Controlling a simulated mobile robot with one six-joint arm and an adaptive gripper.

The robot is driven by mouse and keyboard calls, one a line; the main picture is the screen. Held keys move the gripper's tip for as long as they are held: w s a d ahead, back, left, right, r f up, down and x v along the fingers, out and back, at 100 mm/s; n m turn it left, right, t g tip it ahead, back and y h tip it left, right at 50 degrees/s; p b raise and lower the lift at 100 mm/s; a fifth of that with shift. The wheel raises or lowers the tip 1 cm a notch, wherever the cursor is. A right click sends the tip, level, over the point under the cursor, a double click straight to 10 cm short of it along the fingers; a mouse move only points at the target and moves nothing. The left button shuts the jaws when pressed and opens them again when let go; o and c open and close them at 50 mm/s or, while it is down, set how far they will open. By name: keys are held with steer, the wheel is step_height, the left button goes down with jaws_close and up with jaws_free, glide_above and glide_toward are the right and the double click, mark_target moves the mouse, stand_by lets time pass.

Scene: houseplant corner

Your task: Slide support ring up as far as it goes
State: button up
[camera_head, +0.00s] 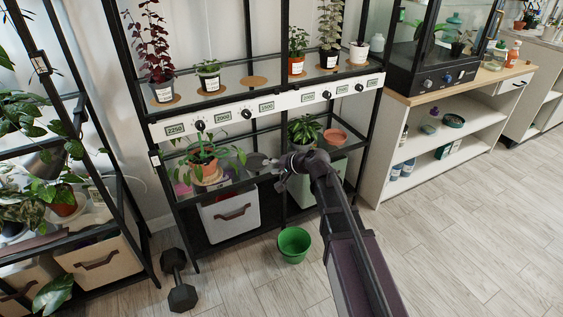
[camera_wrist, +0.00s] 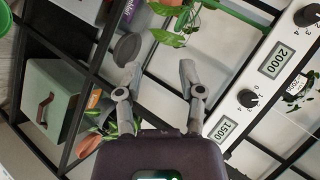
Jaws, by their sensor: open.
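I cannot make out a support ring for certain in either view. A trailing plant (camera_head: 204,148) in a terracotta pot (camera_head: 207,170) stands on the lower shelf of the black rack. Its leaf (camera_wrist: 168,38) and a thin curved green line show in the wrist view; I cannot tell if that line is stem or support. My gripper (camera_head: 262,162) is open and empty, just right of this plant at shelf height. In the wrist view, my gripper (camera_wrist: 159,72) has its two fingers spread, with nothing between them.
A white panel with dials and displays (camera_head: 262,107) runs above the shelf. Another leafy plant (camera_head: 304,129) and an orange bowl (camera_head: 335,136) stand right of my gripper. A green bucket (camera_head: 293,244) and dumbbell (camera_head: 178,280) are on the floor.

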steer(key=shift+n+g+h, duration=0.4)
steer(key=shift+g+h, duration=0.1)
steer(key=shift+h, duration=0.1)
steer(key=shift+s+f+p+v, duration=0.1)
steer(key=shift+p+v, duration=0.45)
steer(key=shift+v, duration=0.2)
steer(key=shift+s+f+p+v, duration=0.1)
steer(key=shift+f+p+v, duration=0.05)
steer(key=shift+p+v, duration=0.5)
steer(key=shift+s+f+p+v, duration=0.1)
steer(key=shift+p+v, duration=0.35)
steer(key=shift+v, duration=0.35)
steer(key=shift+d, duration=0.2)
steer(key=s+d+f+g+h, duration=0.2)
steer(key=s+d+f+h, duration=0.1)
steer(key=s+d, duration=0.5)
steer(key=s+d+f+n+g+h, duration=0.1)
steer(key=s+d+f+g+h, duration=0.2)
steer(key=d, duration=1.2)
steer(key=s+f+h, duration=0.1)
steer(key=s+h, duration=0.2)
steer(key=s, duration=0.3)
steer(key=shift+s, duration=0.25)
